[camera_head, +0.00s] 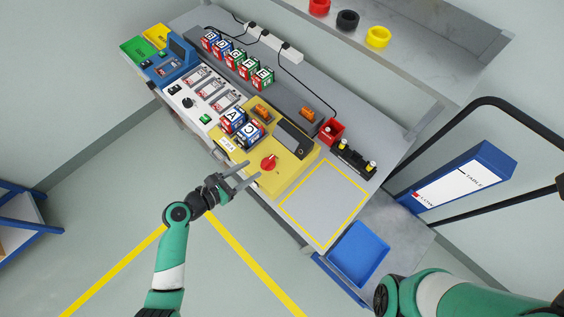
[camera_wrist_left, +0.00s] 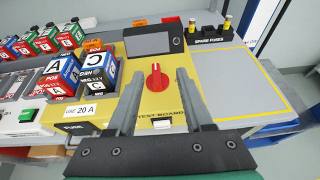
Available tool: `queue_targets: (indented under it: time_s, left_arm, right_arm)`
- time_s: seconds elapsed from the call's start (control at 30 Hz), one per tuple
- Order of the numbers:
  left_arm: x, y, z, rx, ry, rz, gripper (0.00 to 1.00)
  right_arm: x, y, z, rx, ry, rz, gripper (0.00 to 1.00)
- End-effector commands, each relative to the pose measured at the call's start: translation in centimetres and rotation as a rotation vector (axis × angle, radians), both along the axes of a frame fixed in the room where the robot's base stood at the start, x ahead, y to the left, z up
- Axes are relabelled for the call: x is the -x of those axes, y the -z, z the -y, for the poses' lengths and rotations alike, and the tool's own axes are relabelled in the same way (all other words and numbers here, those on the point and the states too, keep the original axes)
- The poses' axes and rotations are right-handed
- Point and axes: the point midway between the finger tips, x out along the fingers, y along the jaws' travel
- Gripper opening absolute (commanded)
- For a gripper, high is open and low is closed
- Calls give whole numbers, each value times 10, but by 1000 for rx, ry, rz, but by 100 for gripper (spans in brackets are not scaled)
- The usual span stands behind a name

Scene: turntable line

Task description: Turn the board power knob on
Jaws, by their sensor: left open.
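The red power knob (camera_head: 269,162) sits on the yellow test board (camera_head: 291,172), near its front edge. In the left wrist view the red knob (camera_wrist_left: 156,77) has its pointer ridge upright and lies between and beyond my fingers. My left gripper (camera_head: 248,175) is open and empty, just in front of the knob and apart from it. Its two fingers also show in the left wrist view (camera_wrist_left: 158,92). Of my right arm, only a green link shows at the lower right, and its gripper is out of view.
Blocks marked A and C (camera_head: 247,133) stand on the board left of the knob. A dark screen (camera_head: 294,138) lies behind it. A yellow-outlined grey area (camera_head: 325,203) to the right is clear. A blue tray (camera_head: 358,250) sits at the bench's right end.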

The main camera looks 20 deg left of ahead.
Motion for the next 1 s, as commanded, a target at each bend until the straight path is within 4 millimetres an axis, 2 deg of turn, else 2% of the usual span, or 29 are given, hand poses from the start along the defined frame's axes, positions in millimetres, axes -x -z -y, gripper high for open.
queue_targets:
  time_s: [0.03, 0.07, 0.2, 0.37, 0.47, 0.8, 1.0]
  left_arm:
    - [8, 27, -6, 5, -19, -17, 51]
    - [11, 32, -8, 7, -25, -23, 51]
    - [10, 30, -13, 4, -36, -21, 51]
    - [3, 32, -9, 2, -32, -20, 51]
    - [-10, 39, -2, 1, -30, -19, 51]
    - [-71, 68, 28, 0, -30, -18, 51]
    - [-86, 72, 35, 1, -33, -18, 51]
  right_arm:
    - [0, 19, 0, 0, 0, 1, 0]
    - [0, 21, 0, 0, 0, 1, 0]
    - [0, 19, 0, 0, 0, 2, 0]
    - [1, 21, 0, 0, 0, 2, 0]
    - [1, 28, 0, 0, 0, 2, 0]
    - [0, 60, 0, 0, 0, 1, 0]
    - [0, 66, 0, 0, 0, 1, 0]
